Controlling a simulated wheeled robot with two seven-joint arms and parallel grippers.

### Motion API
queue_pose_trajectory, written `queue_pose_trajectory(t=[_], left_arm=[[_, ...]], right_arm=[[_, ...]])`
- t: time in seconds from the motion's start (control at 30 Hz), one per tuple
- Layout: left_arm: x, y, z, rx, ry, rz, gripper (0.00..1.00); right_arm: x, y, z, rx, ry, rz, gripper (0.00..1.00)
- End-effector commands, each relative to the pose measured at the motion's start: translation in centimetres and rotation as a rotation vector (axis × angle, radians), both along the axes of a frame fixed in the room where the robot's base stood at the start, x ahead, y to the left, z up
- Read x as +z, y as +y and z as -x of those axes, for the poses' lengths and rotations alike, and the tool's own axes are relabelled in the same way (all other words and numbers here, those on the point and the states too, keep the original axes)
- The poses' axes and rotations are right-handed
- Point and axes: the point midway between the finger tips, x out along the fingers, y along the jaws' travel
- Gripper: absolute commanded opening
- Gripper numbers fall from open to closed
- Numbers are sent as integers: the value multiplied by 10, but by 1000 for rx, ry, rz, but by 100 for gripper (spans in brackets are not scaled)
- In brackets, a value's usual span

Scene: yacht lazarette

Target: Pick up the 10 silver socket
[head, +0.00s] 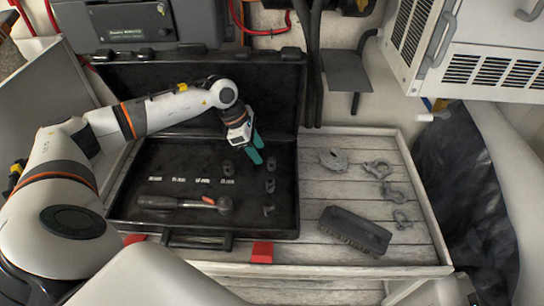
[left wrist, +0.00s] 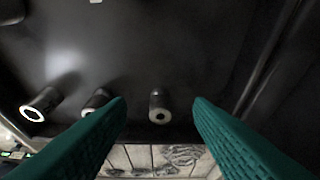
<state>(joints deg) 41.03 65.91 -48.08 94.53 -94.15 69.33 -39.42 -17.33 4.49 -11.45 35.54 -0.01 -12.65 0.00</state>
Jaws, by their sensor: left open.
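The open black tool case (head: 117,210) holds several small grey sockets. One socket (head: 229,166) sits by the white size labels (head: 190,180); others stand in a column on the right, including a middle one (head: 270,186) and a front one (head: 268,210). Which is the 10 cannot be read. My left gripper (head: 256,150) is over the upper right of the case, teal fingers apart and empty. In the left wrist view, three sockets show beyond the fingertips (left wrist: 160,110): a left one (left wrist: 40,105), a middle one (left wrist: 96,101) and a right one (left wrist: 159,106).
A ratchet (head: 185,203) with an orange ring lies at the front of the case. To the right, shackles (head: 378,168) and a dark block-shaped brush (head: 355,230) lie on the grey planked surface (head: 320,150). The raised case lid (head: 272,85) stands behind my gripper.

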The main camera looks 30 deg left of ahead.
Motion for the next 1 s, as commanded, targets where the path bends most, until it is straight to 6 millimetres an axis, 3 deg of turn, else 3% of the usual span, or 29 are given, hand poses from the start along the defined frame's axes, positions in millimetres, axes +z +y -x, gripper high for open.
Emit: queue_pose_trajectory(t=[0.27, 0.6, 0.87, 1.0], left_arm=[[2, -19, -12, 0, 0, 1, 47], [-42, -35, -22, 2, 1, 0, 47], [-47, -36, -22, 1, 0, -1, 47], [-47, -36, -22, 1, 0, -1, 27]], right_arm=[[10, 0, -5, 0, -8, -1, 36], [25, 0, -4, 1, -6, 0, 36], [25, 0, -3, 1, -4, 0, 36], [25, -1, -2, 1, -2, 1, 36]])
